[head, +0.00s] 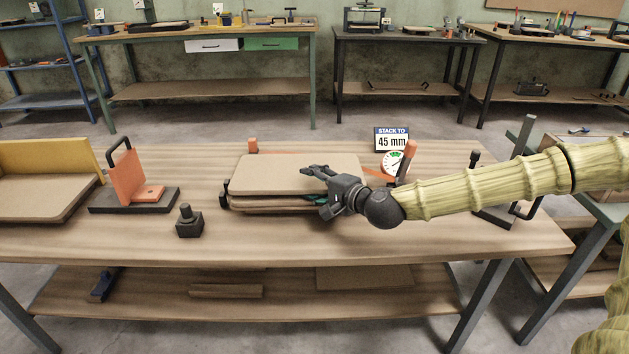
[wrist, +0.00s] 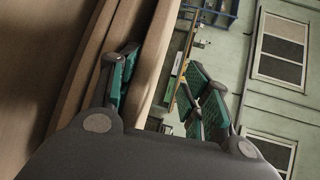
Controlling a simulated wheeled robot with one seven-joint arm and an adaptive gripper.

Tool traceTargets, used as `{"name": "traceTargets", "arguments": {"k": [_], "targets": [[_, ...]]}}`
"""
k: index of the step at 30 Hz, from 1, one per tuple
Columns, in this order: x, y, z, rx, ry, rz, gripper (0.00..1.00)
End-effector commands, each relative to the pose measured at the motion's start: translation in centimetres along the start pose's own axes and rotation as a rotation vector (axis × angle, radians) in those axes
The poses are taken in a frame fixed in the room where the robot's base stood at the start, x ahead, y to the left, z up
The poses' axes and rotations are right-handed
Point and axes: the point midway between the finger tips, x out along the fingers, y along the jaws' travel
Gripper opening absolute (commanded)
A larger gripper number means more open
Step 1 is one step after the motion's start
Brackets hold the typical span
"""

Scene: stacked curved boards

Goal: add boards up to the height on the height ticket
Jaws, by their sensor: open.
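The stack of tan boards (head: 268,175) lies on the workbench between orange-tipped posts. Its top board is broad and flat, with darker, reddish layers showing under its front edge. The height ticket (head: 391,138) stands behind the stack and reads "STACK TO 45 mm". A round dial gauge (head: 395,163) is just below it. My gripper (head: 321,187) is open at the stack's right front, one finger above the top board and the other low at its front edge. In the wrist view, a board edge (wrist: 155,65) lies between the spread fingers (wrist: 160,88); contact cannot be told.
A yellow-backed holder (head: 60,156) with boards stands at the far left. An orange upright with a black handle (head: 127,175) and a small black block (head: 188,222) stand left of the stack. An orange post (head: 407,157) is close to my arm. The front bench strip is clear.

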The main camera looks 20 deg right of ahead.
Motion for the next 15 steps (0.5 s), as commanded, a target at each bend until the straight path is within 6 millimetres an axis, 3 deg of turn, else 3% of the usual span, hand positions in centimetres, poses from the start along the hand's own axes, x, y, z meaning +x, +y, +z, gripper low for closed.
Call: {"name": "traceTargets", "arguments": {"k": [15], "targets": [[0.12,-0.25,-0.01,0.001,0.004,0.034,0.49]]}}
